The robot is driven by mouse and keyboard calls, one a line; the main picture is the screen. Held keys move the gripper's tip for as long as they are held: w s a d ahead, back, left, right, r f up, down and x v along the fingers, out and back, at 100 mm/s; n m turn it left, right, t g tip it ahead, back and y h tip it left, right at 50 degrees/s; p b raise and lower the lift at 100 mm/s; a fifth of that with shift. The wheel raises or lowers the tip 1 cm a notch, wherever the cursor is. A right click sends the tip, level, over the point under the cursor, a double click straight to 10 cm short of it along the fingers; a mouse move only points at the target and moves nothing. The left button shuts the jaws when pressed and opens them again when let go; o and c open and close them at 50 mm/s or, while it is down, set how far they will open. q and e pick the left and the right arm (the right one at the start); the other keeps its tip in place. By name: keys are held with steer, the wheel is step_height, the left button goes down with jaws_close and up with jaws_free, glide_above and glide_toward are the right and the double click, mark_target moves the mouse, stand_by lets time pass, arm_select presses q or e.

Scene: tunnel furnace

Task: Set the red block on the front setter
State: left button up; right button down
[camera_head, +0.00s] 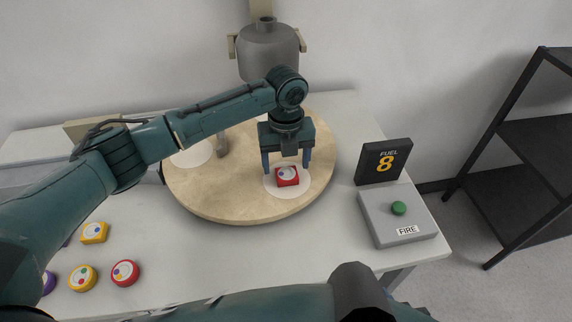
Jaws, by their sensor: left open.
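The red block (287,178) has a white round mark with coloured dots on top. It sits on the white round front setter (273,191), on the round tan turntable (215,205). My left gripper (287,166) is open just above and behind the red block, with its fingers to either side; I cannot tell whether they touch it. My right gripper is not in view; an arm of mine crosses the bottom edge.
A yellow block (94,232), a yellow disc (83,278) and a red disc (125,273) lie at the front left. A grey box (395,228) with a green button and a "FUEL 8" display (383,161) stand right. A black shelf (527,150) is beyond.

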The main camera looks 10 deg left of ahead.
arm_select(q)
step_height(320, 180, up, 12)
steer(key=shift+f, duration=0.25)
